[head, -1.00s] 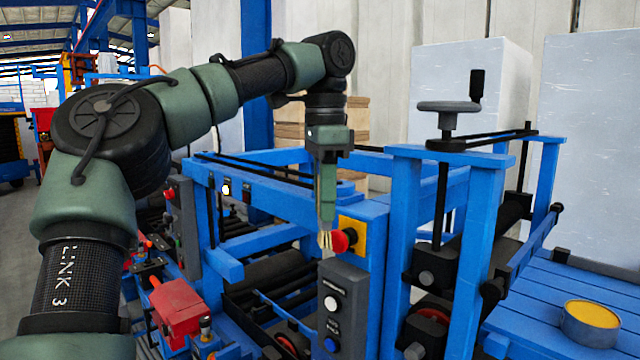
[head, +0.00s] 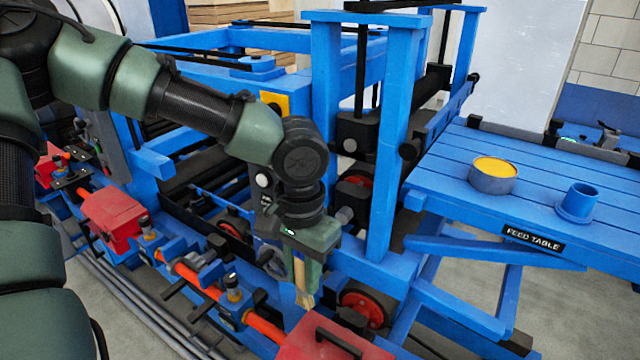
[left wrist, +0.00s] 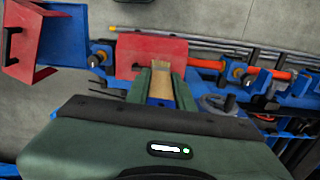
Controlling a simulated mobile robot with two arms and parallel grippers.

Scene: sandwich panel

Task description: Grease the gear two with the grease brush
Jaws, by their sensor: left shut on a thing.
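My left gripper (head: 305,262) points down and is shut on the grease brush (head: 303,292), pale bristles lowest. The brush also shows between the fingers in the left wrist view (left wrist: 162,84). It hangs above the orange shaft line at the machine's near side, left of a red wheel (head: 362,308). Other red wheels sit on the frame (head: 232,230) and behind my wrist (head: 355,188). I cannot tell which part is gear two. The grease tin (head: 493,180), filled with yellow grease, stands on the feed table. My right gripper is not in view.
A red cover with a black handle (head: 325,342) stands close below the brush; another red cover (head: 118,215) is further left. Blue frame posts (head: 392,150) rise right of my wrist. The feed table (head: 545,165) also holds a blue cup (head: 578,202).

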